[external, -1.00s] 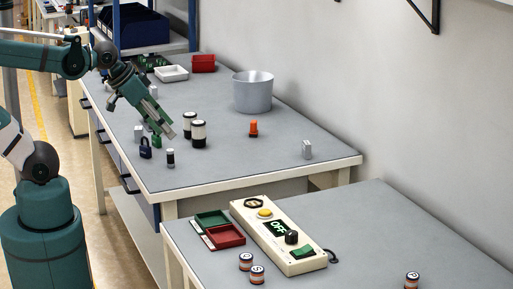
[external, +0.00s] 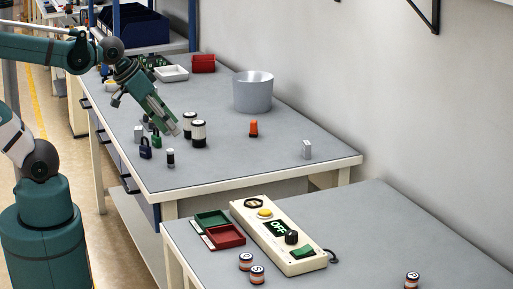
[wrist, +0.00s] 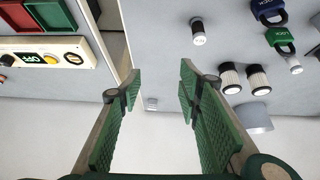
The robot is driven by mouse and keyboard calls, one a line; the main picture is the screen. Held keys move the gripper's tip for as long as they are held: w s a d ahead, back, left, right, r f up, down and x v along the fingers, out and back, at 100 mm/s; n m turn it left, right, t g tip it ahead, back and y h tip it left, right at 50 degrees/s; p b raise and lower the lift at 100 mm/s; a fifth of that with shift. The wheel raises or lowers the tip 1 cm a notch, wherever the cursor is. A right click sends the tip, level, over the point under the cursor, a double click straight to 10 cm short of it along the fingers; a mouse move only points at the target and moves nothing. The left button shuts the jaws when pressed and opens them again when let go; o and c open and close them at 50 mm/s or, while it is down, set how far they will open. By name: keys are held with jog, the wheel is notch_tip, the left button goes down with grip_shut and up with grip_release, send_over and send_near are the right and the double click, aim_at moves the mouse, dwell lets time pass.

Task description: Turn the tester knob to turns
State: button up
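The tester (external: 262,225) is a long cream box on the near table. It has a green display reading OFF (external: 277,228), a black knob (external: 291,237), a yellow button (external: 264,213) and a green switch (external: 302,252). My gripper (external: 175,130) is above the far table, beside the black-and-white cylinders, well away from the knob. In the wrist view my gripper (wrist: 158,88) has its green-padded fingers wide apart with nothing between them.
A green tray (external: 212,219) and a red tray (external: 226,236) lie left of the tester; striped cylinders (external: 246,261) stand in front. The far table holds black-and-white cylinders (external: 198,133), a grey bowl (external: 253,93), padlocks (external: 145,150) and an orange piece (external: 253,129). The near table's right is mostly clear.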

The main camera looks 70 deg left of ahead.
jog(key=w+d+r+n+g+p, duration=0.1)
jog(key=w+d+r+p, duration=0.1)
jog(key=w+d, duration=0.25)
jog(key=w+d+r+g+p, duration=0.1)
jog(key=w+d+r+p, duration=0.2)
jog(key=w+d, duration=0.15)
jog(key=n+g+p, duration=0.4)
jog(key=g+p, duration=0.1)
jog(key=p, duration=0.7)
send_over(292, 232)
jog(key=f, duration=0.9)
jog(key=shift+w+a+f, duration=0.1)
jog(key=shift+a+f, duration=0.25)
jog(key=shift+a, duration=0.05)
jog(key=shift+d+f, duration=0.3)
jog(key=shift+d, duration=0.05)
jog(key=shift+f+b, duration=0.35)
jog(key=shift+f, duration=3.5)
